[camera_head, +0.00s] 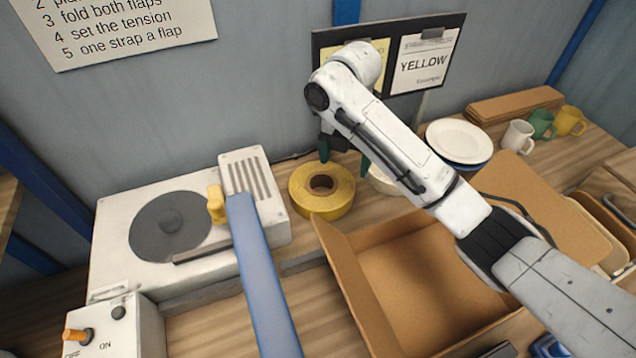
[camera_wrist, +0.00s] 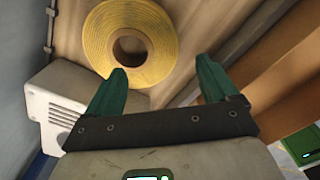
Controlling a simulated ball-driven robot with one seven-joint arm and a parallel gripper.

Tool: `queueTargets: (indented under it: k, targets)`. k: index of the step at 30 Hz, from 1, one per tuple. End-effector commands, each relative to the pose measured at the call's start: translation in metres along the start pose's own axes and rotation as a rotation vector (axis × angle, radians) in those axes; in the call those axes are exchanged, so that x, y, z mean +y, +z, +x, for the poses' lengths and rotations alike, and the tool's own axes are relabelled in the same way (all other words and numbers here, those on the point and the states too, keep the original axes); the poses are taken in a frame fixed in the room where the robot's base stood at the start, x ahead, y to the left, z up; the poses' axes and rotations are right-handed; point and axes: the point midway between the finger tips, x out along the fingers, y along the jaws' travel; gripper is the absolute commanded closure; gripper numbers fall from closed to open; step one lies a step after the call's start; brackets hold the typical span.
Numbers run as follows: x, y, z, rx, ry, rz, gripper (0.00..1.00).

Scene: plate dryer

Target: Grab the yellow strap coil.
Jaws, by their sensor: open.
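The yellow strap coil (camera_head: 322,196) lies flat on the wooden bench, just right of the white machine, with a dark hole in its middle. In the wrist view the coil (camera_wrist: 158,68) fills the upper middle, beyond my fingertips. My gripper (camera_head: 344,158) is above and behind the coil in the head view, partly hidden by my arm. In the wrist view my gripper (camera_wrist: 160,78) shows two green fingers spread wide apart with nothing between them. The fingers do not appear to touch the coil.
The white machine (camera_head: 262,200) with a grey disc stands left of the coil. An open cardboard box (camera_head: 345,290) stands close in front. A whitish coil (camera_head: 382,180) lies to the right, partly behind my arm. White plates (camera_head: 459,138) and mugs (camera_head: 517,136) stand farther right.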

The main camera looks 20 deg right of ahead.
Motion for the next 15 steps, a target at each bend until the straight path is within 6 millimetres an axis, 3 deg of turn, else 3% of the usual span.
queueTargets:
  k: [1, 4, 15]
  targets:
    - [0.000, -0.002, 0.015, 0.005, -0.001, -0.001, 0.13]
    - [0.000, -0.002, 0.031, 0.004, -0.001, -0.001, 0.13]
    - [-0.001, -0.002, 0.054, 0.002, -0.001, 0.000, 0.13]
